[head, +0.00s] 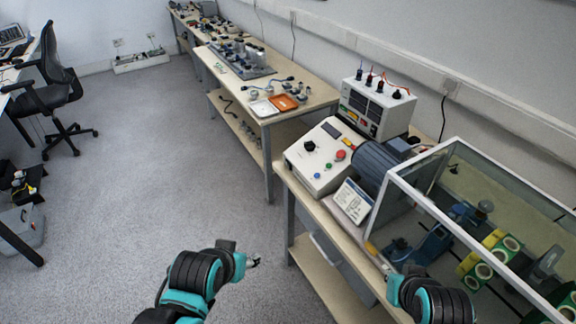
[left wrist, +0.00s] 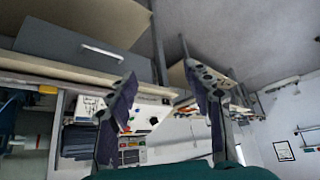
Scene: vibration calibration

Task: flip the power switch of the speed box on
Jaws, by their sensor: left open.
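The speed box (head: 318,157) is a white sloped-front case on the near bench, with a black knob, a small display and red, green and blue buttons. I cannot make out which part is its power switch. It also shows upside down in the left wrist view (left wrist: 150,112), partly behind a finger. My left gripper (head: 256,262) is open and empty, over the floor in front of the bench, below and left of the box and apart from it. Its spread fingers show in the left wrist view (left wrist: 160,74). My right gripper (head: 388,270) is by the bench's front edge; its fingers are unclear.
A taller instrument box (head: 375,108) with black knobs stands behind the speed box, and a grey motor (head: 373,160) sits to its right. A framed clear enclosure (head: 420,195) covers the rig at right.

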